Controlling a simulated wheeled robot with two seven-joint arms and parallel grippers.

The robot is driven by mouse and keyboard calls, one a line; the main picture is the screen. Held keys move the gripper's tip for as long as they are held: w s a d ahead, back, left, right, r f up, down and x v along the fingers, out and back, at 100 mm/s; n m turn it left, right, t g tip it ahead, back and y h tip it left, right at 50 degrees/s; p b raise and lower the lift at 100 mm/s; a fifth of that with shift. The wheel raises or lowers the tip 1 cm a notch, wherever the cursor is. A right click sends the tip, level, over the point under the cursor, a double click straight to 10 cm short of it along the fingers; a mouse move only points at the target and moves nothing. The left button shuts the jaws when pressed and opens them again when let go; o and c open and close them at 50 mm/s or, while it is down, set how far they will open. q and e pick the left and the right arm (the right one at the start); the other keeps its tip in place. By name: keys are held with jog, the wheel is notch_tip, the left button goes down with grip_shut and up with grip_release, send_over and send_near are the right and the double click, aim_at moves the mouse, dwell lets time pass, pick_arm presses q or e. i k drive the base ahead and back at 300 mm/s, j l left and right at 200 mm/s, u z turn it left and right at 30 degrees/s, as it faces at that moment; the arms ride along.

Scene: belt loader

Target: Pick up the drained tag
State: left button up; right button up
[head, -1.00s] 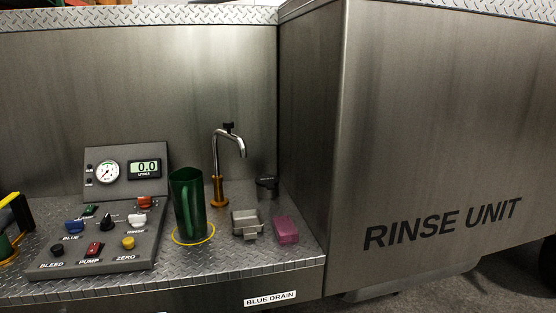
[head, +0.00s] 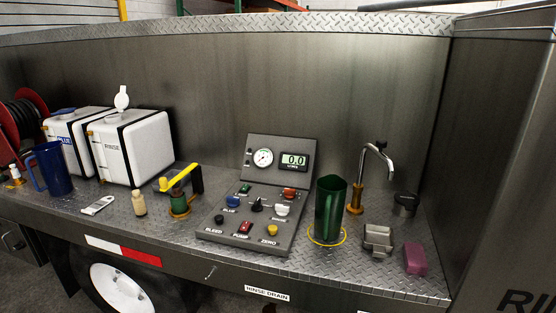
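A flat, pale grey piece with a hole, possibly the drained tag (head: 98,205), lies on the tread-plate deck at the left, in front of the white tanks. No writing on it is readable, so I cannot tell for sure that it is the tag. Neither of my grippers shows in the head view.
On the deck (head: 345,275) stand a blue jug (head: 52,170), a RINSE tank (head: 140,150), a small beige bottle (head: 139,203), a yellow-handled valve (head: 180,190), a control panel (head: 250,215), a green jug (head: 330,210), a tap (head: 357,195) and a pink block (head: 415,260).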

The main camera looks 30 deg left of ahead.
aim_at(97, 206)
jog(key=u, duration=2.15)
jog(key=i+z, duration=0.1)
jog(key=z, duration=0.25)
jog(key=i+j+z, duration=0.1)
jog(key=z, duration=0.25)
jog(key=i+j+z, duration=0.1)
jog(key=z, duration=0.25)
jog(key=j, duration=0.1)
